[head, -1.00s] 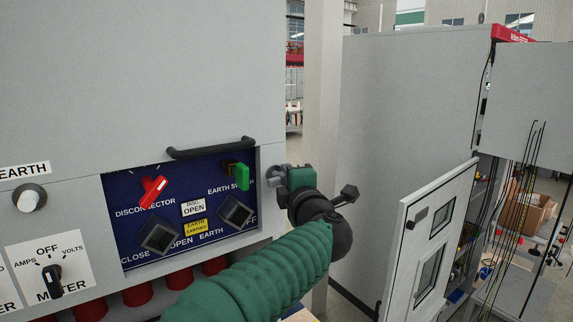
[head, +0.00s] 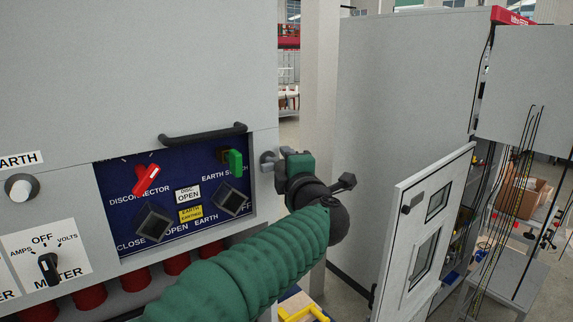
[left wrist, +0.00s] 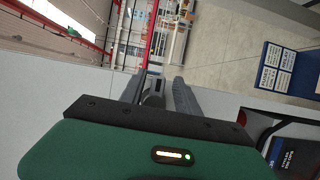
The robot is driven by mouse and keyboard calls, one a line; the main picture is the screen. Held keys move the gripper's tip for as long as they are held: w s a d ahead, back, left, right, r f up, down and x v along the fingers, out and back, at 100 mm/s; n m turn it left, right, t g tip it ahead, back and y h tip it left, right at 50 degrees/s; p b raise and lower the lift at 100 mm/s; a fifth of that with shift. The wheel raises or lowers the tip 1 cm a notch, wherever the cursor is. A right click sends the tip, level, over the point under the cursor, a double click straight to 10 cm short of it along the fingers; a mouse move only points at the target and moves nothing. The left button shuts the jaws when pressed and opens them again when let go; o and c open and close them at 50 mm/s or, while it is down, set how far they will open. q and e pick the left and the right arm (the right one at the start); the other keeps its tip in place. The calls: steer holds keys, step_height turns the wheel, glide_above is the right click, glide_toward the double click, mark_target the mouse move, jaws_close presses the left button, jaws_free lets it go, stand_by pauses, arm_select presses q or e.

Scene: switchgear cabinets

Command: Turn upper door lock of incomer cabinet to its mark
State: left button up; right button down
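A small grey door lock (head: 267,158) sits at the right edge of the grey cabinet front (head: 130,60), beside the blue panel. My left gripper (head: 283,155), green and black, is at this lock, pointing toward the cabinet edge. In the left wrist view its two grey fingers (left wrist: 158,92) stand apart, with a dark small piece (left wrist: 153,88), seemingly the lock, between them. I cannot tell whether the fingers touch it. The lock's mark cannot be made out. My right gripper is not in view.
The blue panel (head: 115,178) holds a red handle (head: 146,179) and a green handle (head: 235,162). A black bar handle (head: 203,134) sticks out above it. At right an open cabinet door (head: 422,235) with windows stands before another grey cabinet (head: 400,110).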

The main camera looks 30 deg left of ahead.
arm_select(q)
steer(key=shift+s, duration=0.1)
steer(key=b+v, duration=0.7)
steer(key=v, duration=0.9)
steer(key=shift+d, duration=0.45)
steer(key=shift+s+a, duration=0.15)
steer(key=shift+a, duration=0.05)
